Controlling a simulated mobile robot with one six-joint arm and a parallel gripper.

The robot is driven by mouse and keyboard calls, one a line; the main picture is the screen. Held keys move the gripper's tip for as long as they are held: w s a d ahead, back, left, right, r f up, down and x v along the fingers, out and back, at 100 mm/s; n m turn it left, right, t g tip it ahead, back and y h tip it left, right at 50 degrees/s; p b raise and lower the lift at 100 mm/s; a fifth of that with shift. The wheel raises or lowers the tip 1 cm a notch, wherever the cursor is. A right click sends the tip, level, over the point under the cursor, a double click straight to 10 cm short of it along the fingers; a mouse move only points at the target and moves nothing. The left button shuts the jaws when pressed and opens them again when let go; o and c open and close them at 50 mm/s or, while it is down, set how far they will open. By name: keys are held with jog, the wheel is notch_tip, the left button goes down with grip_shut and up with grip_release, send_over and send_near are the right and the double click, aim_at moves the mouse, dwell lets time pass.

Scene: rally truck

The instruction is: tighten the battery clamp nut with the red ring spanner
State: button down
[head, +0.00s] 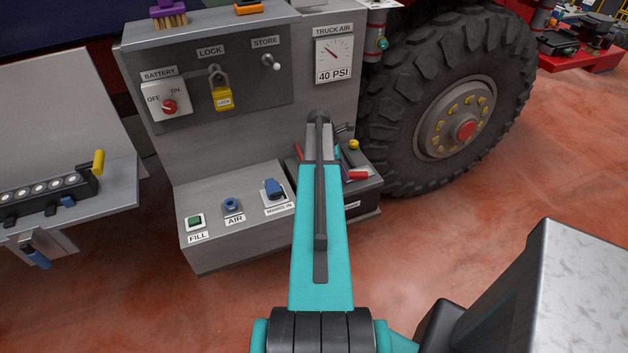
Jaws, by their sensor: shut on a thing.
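A dark open box (362,195), likely the battery bay, stands at the foot of the grey panel, right of the sockets. My forearm covers its left and middle part. A short red piece (356,175) shows at the right of my arm over the box, and a thin red piece (297,152) shows at the left. I cannot tell which is the red ring spanner. A yellow cap (353,145) sits at the back of the box. The clamp nut is hidden. My gripper is hidden behind my forearm, so its jaws and hold cannot be seen.
The grey panel (240,150) has a red battery switch (169,106), a yellow padlock (222,97) and a pressure gauge (333,52). A ledge with sockets (232,206) juts out below. A big tyre (400,110) stands close right of the box. Red floor is clear in front.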

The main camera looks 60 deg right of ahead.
jog(key=shift+s+a+m+g+y, duration=0.1)
jog(key=shift+s+a+m+y, duration=0.15)
jog(key=shift+a+m, duration=0.5)
jog(key=shift+s+a+m+g+y, duration=0.1)
jog(key=shift+s+a+m+y, duration=0.2)
jog(key=shift+a+m, duration=0.45)
jog(key=shift+s+a+m+g+y, duration=0.1)
jog(key=shift+s+a+m+y, duration=0.15)
jog(key=shift+a+m, duration=0.5)
dwell(2.7)
jog(key=shift+w+d+n+h, duration=0.2)
jog(key=shift+d+n+h, duration=0.1)
jog(key=shift+d+n, duration=0.4)
dwell(0.7)
jog(key=c, duration=2.3)
grip_release()
jog(key=shift+d, duration=0.1)
grip_shut()
